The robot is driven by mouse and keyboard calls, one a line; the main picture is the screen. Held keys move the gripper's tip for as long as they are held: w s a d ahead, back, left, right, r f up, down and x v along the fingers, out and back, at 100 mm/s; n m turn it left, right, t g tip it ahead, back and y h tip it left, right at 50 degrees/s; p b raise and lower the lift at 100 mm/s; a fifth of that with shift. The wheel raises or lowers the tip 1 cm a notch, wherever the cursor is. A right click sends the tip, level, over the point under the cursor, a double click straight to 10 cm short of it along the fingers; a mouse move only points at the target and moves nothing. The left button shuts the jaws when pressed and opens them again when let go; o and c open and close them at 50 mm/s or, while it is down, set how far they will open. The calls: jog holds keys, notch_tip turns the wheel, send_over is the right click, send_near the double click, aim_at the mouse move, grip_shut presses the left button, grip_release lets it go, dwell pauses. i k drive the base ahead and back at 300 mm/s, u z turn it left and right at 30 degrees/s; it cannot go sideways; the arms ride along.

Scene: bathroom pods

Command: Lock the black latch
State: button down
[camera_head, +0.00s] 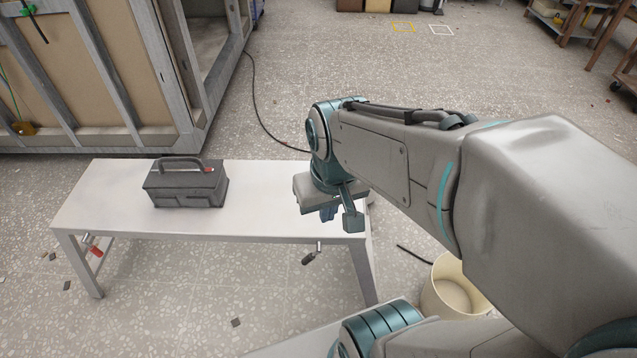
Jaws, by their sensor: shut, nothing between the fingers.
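A small latch with a black handle (311,255) hangs at the front edge of the white table (120,215), right of its middle. Its handle points down and to the left, and its finer parts are too small to make out. A similar latch with a red handle (94,248) is at the table's left end. My gripper (328,214) is shut and empty, pointing down over the table's right end. It is above and slightly right of the black latch, apart from it in the picture. My wrist partly hides the fingers.
A dark grey toolbox (187,185) stands on the table's left half. A cream bucket (454,285) stands on the floor to the right, partly behind my arm. A framed pod (105,70) stands behind the table. Between toolbox and gripper, the tabletop is clear.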

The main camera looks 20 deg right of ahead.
aim_at(309, 257)
jog(key=z, duration=0.15)
jog(key=k, duration=0.5)
jog(key=u, duration=1.1)
